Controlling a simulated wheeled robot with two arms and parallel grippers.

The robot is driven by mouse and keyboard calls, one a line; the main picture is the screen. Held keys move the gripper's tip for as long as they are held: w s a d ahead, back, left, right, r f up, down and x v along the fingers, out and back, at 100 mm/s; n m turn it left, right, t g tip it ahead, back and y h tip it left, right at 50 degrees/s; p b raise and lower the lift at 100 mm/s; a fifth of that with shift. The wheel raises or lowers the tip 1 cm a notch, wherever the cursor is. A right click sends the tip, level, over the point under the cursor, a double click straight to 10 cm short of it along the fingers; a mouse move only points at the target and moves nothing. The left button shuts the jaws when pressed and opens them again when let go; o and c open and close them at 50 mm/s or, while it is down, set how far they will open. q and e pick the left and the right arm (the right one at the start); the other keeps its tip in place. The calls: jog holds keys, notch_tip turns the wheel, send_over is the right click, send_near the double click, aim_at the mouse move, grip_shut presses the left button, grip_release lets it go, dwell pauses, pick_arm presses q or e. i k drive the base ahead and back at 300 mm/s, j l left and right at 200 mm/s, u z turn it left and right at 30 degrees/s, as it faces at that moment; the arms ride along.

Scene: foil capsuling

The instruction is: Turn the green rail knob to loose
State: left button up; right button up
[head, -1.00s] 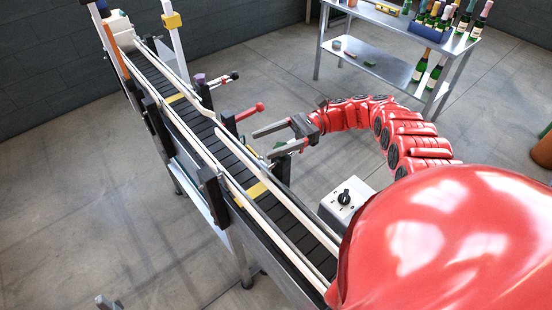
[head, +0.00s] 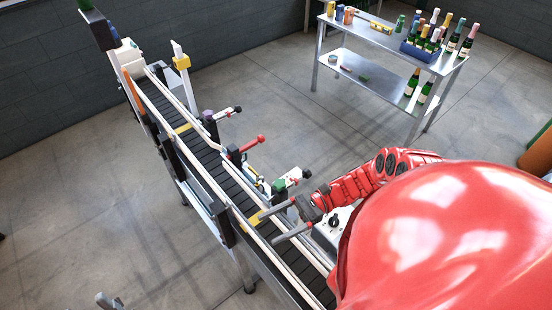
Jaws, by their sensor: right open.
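The green rail knob (head: 279,186) sits on a bracket at the right side of the conveyor, beside a short rod with a black end (head: 306,174). My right gripper (head: 269,228) is open and empty. Its two grey fingers point left over the near part of the conveyor, below the knob in the picture and apart from it. A small grey tip of what looks like my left gripper (head: 108,301) shows at the bottom left edge; its jaws cannot be made out.
The conveyor (head: 208,158) with pale guide rails runs from upper left to lower right. Farther up are a red handle (head: 261,139) and a purple knob (head: 207,115). A control box with a black dial (head: 334,222) is partly hidden by my arm. A bottle table (head: 390,44) stands behind.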

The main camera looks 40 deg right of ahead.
aim_at(279, 185)
jog(key=k+j, duration=0.35)
jog(key=j, duration=0.15)
jog(key=k+j, duration=0.75)
jog(key=j, duration=0.2)
